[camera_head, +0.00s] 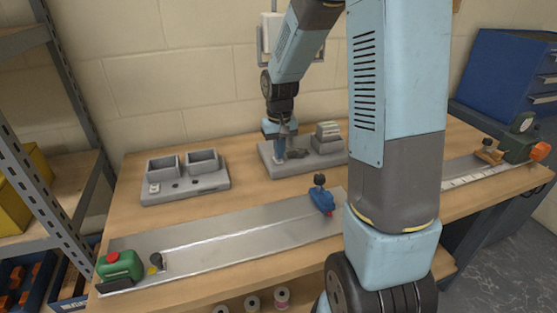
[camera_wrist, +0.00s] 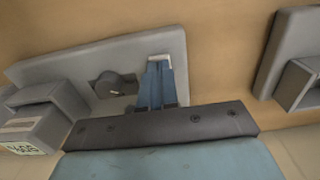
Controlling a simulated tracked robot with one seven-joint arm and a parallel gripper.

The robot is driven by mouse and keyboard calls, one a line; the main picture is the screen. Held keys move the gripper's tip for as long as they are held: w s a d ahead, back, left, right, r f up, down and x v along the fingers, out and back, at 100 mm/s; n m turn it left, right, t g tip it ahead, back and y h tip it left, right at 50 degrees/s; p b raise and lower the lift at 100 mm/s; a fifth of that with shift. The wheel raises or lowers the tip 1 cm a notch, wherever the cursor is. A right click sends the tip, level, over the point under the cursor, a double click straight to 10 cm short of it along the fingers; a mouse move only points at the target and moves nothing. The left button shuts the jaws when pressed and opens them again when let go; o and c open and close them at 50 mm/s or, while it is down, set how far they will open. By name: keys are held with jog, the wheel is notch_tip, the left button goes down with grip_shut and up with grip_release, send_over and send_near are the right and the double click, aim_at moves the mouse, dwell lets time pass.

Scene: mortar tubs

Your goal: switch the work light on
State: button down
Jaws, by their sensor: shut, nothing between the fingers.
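My gripper (camera_head: 279,157) is shut and empty, pointing down over the left part of a grey base plate (camera_head: 318,161) at the back of the bench. In the wrist view its blue fingers (camera_wrist: 157,85) lie together. Their tips are at a small pale patch (camera_wrist: 160,59) near the plate's end, which may be a switch; the fingers partly hide it, and I cannot tell whether they touch. A dark round knob (camera_wrist: 115,84) sits on the plate beside the fingers. No work light is clearly identifiable; a pale panel (camera_head: 266,35) on the wall is partly hidden by my arm.
A grey block with a label (camera_wrist: 35,120) stands on the same plate. Another grey plate with two open tubs (camera_head: 183,165) and a small white switch-like part (camera_head: 154,188) is to the left. A metal rail plate (camera_head: 220,238) lies in front. Blue drawers (camera_head: 505,75) stand at right.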

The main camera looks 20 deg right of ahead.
jog(key=shift+f, duration=0.6)
dwell(0.4)
jog(key=shift+r, duration=3.55)
jog(key=s+r+t, duration=0.2)
jog(key=s+r, duration=0.5)
jog(key=s, duration=0.5)
jog(key=s+r+t, duration=0.3)
jog(key=s+r, duration=0.5)
jog(key=s, duration=0.4)
jog(key=shift+t, duration=0.3)
